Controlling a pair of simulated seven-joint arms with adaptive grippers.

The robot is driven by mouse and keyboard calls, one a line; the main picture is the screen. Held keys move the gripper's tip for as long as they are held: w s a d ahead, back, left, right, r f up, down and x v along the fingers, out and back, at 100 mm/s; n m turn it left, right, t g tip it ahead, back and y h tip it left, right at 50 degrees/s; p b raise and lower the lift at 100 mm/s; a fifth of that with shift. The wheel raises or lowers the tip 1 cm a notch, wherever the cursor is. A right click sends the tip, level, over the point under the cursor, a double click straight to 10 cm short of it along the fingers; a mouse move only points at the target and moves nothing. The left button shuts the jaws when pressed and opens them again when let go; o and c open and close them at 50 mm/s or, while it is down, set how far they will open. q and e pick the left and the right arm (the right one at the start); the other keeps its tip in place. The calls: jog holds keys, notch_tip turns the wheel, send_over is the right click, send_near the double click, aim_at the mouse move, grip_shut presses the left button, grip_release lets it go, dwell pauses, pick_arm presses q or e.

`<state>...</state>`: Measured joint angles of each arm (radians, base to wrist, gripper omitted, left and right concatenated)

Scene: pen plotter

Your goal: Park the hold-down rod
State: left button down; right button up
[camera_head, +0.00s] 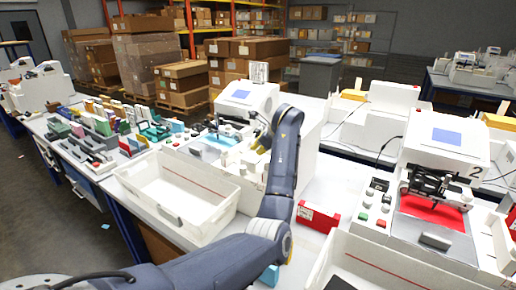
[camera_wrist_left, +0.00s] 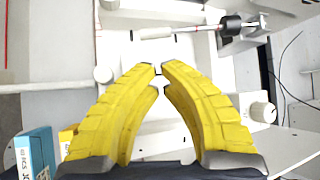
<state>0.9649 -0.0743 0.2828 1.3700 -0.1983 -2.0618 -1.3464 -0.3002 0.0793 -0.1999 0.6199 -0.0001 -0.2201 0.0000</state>
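My left arm reaches over the table to the white plotter (camera_head: 245,98) in the middle of the head view. The yellow fingers of my left gripper (camera_head: 262,142) are partly hidden by my arm there. In the left wrist view, the left gripper (camera_wrist_left: 158,69) has its two fingertips almost together, with nothing clearly held between them. A pale horizontal rod (camera_wrist_left: 190,29) with a dark collar lies beyond the fingertips, apart from them. It looks like the hold-down rod, but I cannot be sure. White knobs (camera_wrist_left: 263,112) stand beside the plotter bed. My right gripper is not in view.
A white bin (camera_head: 140,187) stands left of my arm. A red box (camera_head: 318,217) lies right of it. A second plotter (camera_head: 440,150), marked 2, stands at right. A blue box (camera_wrist_left: 35,152) is near the left finger. Several small coloured items crowd the table's left end.

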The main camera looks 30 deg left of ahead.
pick_arm(q)
jog(key=shift+x, duration=4)
jog(key=shift+r, duration=0.1)
